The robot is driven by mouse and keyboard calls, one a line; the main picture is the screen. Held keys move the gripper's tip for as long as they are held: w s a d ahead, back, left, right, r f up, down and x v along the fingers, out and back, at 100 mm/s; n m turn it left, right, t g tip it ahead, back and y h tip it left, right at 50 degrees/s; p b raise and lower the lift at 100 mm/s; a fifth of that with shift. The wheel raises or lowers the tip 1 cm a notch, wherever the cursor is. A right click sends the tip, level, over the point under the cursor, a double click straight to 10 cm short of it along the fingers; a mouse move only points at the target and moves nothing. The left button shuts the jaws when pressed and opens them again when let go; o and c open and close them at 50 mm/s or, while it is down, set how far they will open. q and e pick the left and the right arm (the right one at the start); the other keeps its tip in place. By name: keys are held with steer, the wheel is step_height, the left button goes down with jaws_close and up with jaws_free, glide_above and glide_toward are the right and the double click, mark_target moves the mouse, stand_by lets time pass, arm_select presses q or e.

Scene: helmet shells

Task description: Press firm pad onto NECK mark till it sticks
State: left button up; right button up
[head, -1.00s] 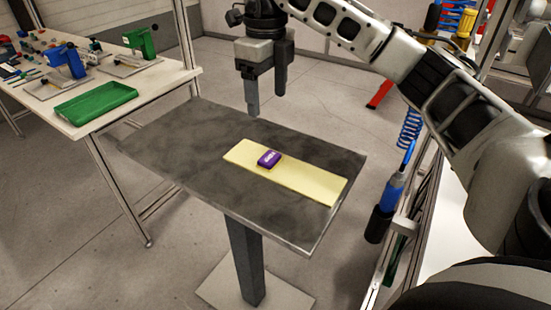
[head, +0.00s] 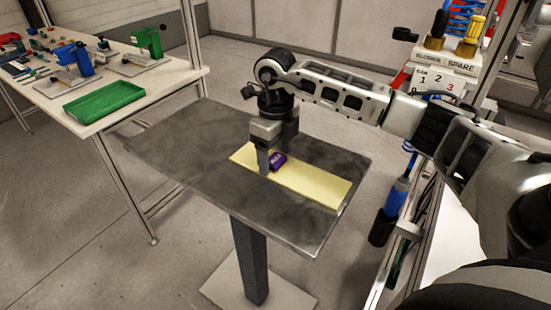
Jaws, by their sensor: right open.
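A small purple block (head: 279,162) with pale lettering too small to read lies on a pale yellow strip (head: 315,184) on the dark grey table. I cannot tell whether the block is the firm pad. My right gripper (head: 276,159) points down at the block with its jaws open. One finger is on the block's near left side and the other is toward its far side, partly behind it. I cannot tell whether either finger touches the block. No NECK mark or helmet shell can be made out. My left gripper is not in view.
The grey table (head: 185,143) is bare to the left of the strip. A white bench at the left holds a green tray (head: 104,101) and several tools.

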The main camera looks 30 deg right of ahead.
steer(key=c, duration=1.1)
steer(key=shift+o, duration=0.2)
